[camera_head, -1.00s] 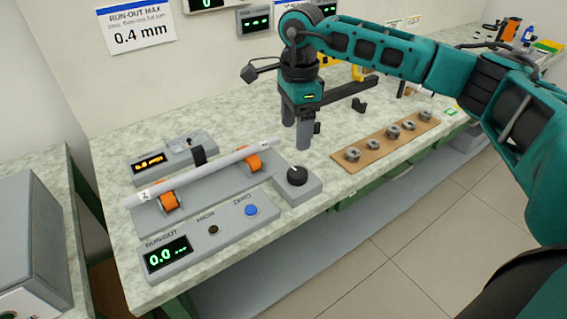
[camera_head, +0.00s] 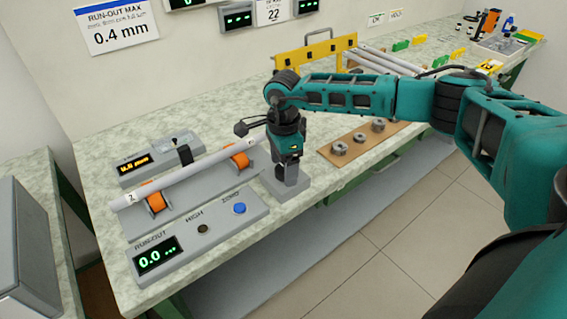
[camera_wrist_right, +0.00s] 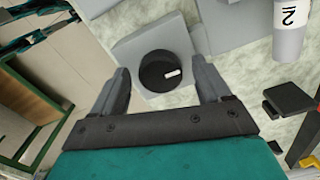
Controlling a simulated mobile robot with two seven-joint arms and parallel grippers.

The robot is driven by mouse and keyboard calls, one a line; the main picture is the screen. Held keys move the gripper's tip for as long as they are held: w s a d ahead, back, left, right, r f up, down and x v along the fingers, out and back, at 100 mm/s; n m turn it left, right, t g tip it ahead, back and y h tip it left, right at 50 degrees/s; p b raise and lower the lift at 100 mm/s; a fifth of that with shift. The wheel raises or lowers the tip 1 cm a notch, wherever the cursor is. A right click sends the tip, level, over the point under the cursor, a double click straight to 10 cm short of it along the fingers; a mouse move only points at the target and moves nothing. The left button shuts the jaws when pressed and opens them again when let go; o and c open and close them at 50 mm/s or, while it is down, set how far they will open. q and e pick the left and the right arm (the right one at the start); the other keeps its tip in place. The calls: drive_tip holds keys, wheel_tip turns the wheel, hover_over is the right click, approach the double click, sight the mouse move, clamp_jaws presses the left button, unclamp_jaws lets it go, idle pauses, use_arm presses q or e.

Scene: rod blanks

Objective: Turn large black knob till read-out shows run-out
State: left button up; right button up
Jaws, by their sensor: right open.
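The large black knob (camera_wrist_right: 158,72), with a white mark on it, sits on a grey block in the right wrist view. My right gripper (camera_wrist_right: 163,80) is open, with one finger on each side of the knob; I cannot tell whether they touch it. In the head view the right gripper (camera_head: 288,172) is over the grey knob block (camera_head: 284,188) and hides the knob. The run-out read-out (camera_head: 157,255) shows 0.0 in green. A pale rod (camera_head: 185,177) marked 2 lies across two orange rollers (camera_head: 155,199). My left gripper is out of view.
A blue zero button (camera_head: 239,208) and a dark button (camera_head: 203,229) sit on the read-out panel. A black upright piece (camera_head: 185,154) stands beside the rod. A brown board (camera_head: 360,147) with several metal rings is right of the gripper. A yellow rack (camera_head: 318,52) stands behind.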

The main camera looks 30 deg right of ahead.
drive_tip(key=shift+c, duration=0.2)
drive_tip(key=c, duration=1)
